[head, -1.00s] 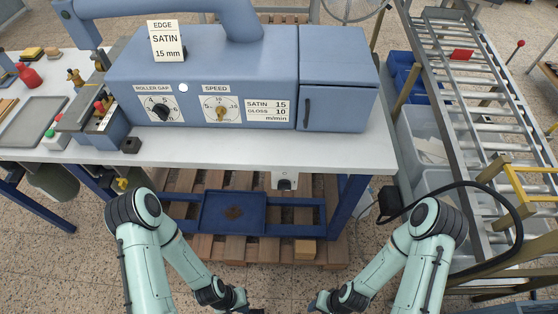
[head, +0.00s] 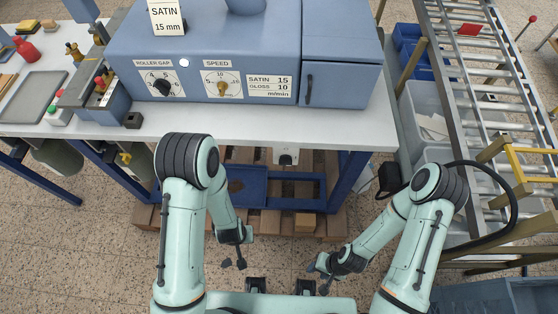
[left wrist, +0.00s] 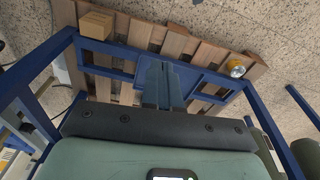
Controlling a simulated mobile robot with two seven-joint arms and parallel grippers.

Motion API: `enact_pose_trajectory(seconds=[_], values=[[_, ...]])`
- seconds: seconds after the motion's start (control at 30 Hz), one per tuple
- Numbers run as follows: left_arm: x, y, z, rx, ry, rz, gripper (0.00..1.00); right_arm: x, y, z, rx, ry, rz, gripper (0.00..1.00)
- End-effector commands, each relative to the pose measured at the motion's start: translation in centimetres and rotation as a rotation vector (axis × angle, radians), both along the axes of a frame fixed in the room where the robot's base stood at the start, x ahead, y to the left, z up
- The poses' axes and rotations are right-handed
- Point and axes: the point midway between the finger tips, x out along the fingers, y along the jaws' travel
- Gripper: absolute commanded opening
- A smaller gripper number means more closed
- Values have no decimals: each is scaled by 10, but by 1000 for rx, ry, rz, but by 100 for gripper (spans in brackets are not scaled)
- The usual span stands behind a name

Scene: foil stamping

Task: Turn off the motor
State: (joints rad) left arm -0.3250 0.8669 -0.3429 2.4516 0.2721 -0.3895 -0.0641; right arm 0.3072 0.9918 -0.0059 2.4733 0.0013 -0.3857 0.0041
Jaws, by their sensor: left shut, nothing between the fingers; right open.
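The blue machine (head: 200,40) stands on the white table (head: 250,124), with a roller gap knob (head: 162,87) and a speed knob (head: 222,89) on its front. A small control box with a green and a red button (head: 57,116) sits at the table's left. A small grey-white box (head: 286,156) hangs under the front edge; its markings are too small to read. Which control belongs to the motor I cannot tell. My left gripper (head: 234,264) is low in front of the table, shut and empty; its fingers (left wrist: 156,84) show in the left wrist view. My right gripper (head: 318,277) is open and empty, low at the right.
A blue table frame (head: 346,185) and a wooden pallet (head: 150,216) lie below the tabletop. A roller conveyor (head: 480,90) and grey bins (head: 425,110) stand at the right. The floor before the pallet is clear.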

Motion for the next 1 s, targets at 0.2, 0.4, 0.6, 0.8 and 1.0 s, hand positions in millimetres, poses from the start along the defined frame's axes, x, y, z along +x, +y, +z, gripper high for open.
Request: enact_pose_trajectory(seconds=[0.2,0.4,0.6,0.8,1.0], values=[[82,-34,94,103,-279,-86,0,13,0,18,0,-16,0,43],[125,-79,183,104,-507,-108,0,23,0,29,0,-27,0,43],[138,-107,237,72,-633,-108,0,29,0,35,0,-32,0,43],[140,-114,250,61,-662,-104,0,29,0,36,0,-33,0,43],[139,-114,249,62,-660,-105,0,29,0,35,0,-32,0,43]])
